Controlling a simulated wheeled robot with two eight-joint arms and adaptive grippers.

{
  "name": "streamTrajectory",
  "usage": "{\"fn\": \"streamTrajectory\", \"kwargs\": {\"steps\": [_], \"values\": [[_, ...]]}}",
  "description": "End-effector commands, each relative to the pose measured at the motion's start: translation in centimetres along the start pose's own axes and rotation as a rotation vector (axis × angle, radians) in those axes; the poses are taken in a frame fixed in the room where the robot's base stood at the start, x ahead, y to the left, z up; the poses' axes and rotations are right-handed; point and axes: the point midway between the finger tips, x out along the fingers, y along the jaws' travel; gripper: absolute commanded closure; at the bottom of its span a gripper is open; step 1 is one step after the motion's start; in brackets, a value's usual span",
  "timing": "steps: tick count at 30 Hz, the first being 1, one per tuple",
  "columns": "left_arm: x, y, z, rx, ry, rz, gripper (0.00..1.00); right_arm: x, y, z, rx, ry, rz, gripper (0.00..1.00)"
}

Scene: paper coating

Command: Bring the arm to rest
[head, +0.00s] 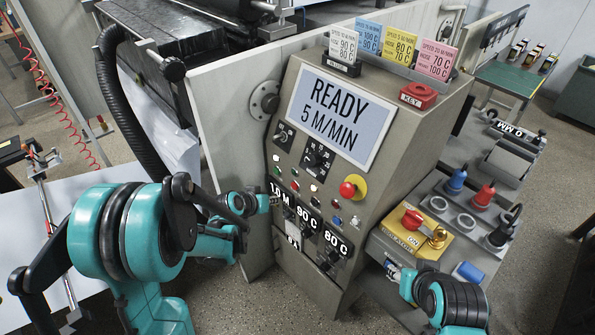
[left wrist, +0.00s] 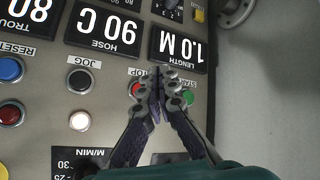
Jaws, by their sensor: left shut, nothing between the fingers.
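My left arm (head: 125,230) reaches in from the left, with its gripper (head: 275,199) at the front of the control panel (head: 308,255). In the left wrist view the left gripper (left wrist: 158,80) is shut, with its fingers together and nothing between them. Its tips lie over the start and stop buttons, just by the "1.0 M" length display (left wrist: 180,48). I cannot tell whether they touch the panel. My right arm (head: 450,300) shows at the lower right, by the yellow isolator box (head: 408,232). Its gripper (head: 393,270) is small and partly hidden.
The cabinet screen (head: 340,115) reads "READY 5 M/MIN". A red emergency knob (head: 349,188) sticks out of the panel. Coloured cards (head: 400,45) stand on top. Open floor (head: 540,190) lies beyond.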

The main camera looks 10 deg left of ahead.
Motion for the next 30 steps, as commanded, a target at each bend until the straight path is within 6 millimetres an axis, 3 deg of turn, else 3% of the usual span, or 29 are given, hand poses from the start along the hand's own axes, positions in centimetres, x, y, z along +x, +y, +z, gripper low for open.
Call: {"fn": "streamTrajectory", "kwargs": {"steps": [6, 10, 14, 20, 24, 30], "values": [[-0.3, 0.1, -0.1, 0.001, -0.002, -0.002, 1.00, 0.0, 0.0, 0.0, 0.000, 0.000, 0.000, 0.60], [-2.3, 1.1, -0.2, 0.006, -0.019, -0.016, 1.00, 0.0, 0.0, 0.0, 0.000, 0.000, 0.000, 0.60], [-6.2, 2.8, -0.1, 0.018, -0.050, -0.048, 1.00, 0.0, 0.0, 0.0, 0.000, 0.000, 0.000, 0.60], [-12.9, 5.0, 1.8, 0.037, -0.098, -0.112, 1.00, 0.0, 0.0, 0.0, 0.000, 0.000, 0.000, 0.60], [-17.1, 5.9, 4.0, 0.051, -0.125, -0.160, 1.00, 0.0, 0.0, 0.0, 0.000, 0.000, 0.000, 0.60], [-21.6, 6.3, 7.5, 0.068, -0.148, -0.223, 1.00, 0.0, 0.0, 0.0, 0.000, 0.000, 0.000, 0.60]]}}
